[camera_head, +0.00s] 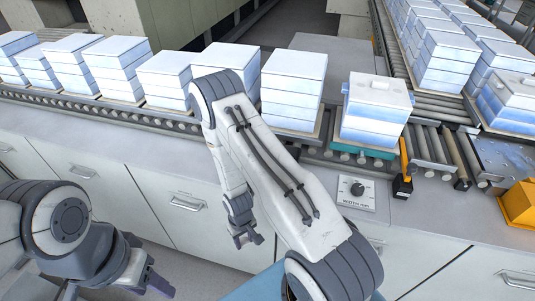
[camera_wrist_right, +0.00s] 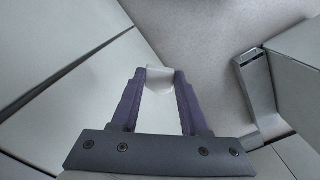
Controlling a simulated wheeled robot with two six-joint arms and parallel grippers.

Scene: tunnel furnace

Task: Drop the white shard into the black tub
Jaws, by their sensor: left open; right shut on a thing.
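The white shard (camera_wrist_right: 159,78) shows in the right wrist view, pinched between the purple fingertips of my right gripper (camera_wrist_right: 158,76). In the head view my right gripper (camera_head: 249,240) hangs low in front of the cabinet fronts; the shard cannot be made out there. My left gripper (camera_head: 117,289) is open and empty at the lower left of the head view, apart from everything. I see no black tub in either view.
Stacks of white and blue boxes (camera_head: 294,88) stand on a roller conveyor (camera_head: 150,118) behind the counter. A nearer stack (camera_head: 373,112) has a small pale piece on top. Cabinet drawers (camera_head: 185,203) face me below. An orange bin (camera_head: 519,205) sits at the right.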

